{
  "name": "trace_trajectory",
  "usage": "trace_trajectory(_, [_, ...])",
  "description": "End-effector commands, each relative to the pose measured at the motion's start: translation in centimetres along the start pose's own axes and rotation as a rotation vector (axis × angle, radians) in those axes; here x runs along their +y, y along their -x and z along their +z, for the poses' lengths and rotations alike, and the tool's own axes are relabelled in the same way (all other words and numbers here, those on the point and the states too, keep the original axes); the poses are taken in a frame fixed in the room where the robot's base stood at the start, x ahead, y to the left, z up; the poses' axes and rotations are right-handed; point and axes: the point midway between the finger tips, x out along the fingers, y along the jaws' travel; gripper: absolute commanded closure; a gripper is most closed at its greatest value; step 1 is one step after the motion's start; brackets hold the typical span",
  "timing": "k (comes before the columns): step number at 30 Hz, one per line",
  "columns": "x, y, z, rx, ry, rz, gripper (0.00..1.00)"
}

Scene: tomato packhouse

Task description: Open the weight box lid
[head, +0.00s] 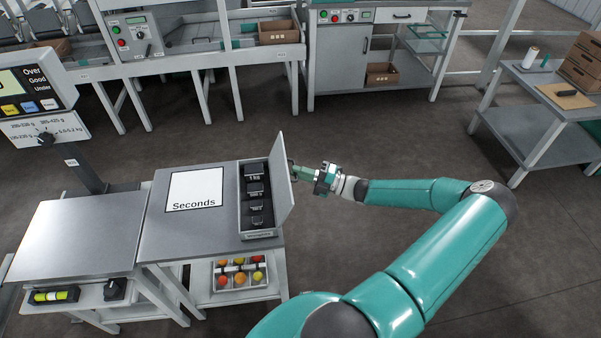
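The weight box (243,222) stands at the right end of the grey table, with several black weights (256,189) in a row inside. Its grey lid (277,180) is swung up on the right side of the box and stands steeply, leaving the weights exposed. My gripper (297,171) is just right of the lid, at its outer face near the upper part. The lid hides part of the fingertips. I cannot tell whether they touch the lid or whether they are open or shut.
A white sheet marked "Seconds" (194,189) lies left of the box. A scale platform (75,237) and its display (35,85) are further left. A tray of tomatoes (240,262) sits below the table. Open floor (400,140) lies behind my arm.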

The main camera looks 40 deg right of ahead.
Motion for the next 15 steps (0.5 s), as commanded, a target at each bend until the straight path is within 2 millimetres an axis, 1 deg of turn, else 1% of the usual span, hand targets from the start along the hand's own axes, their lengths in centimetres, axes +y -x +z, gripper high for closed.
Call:
trace_trajectory(9, [0.11, -0.04, -0.02, 0.001, 0.004, -0.006, 1.00])
trace_trajectory(15, [0.61, -0.68, -0.28, 0.004, 0.029, -0.070, 1.00])
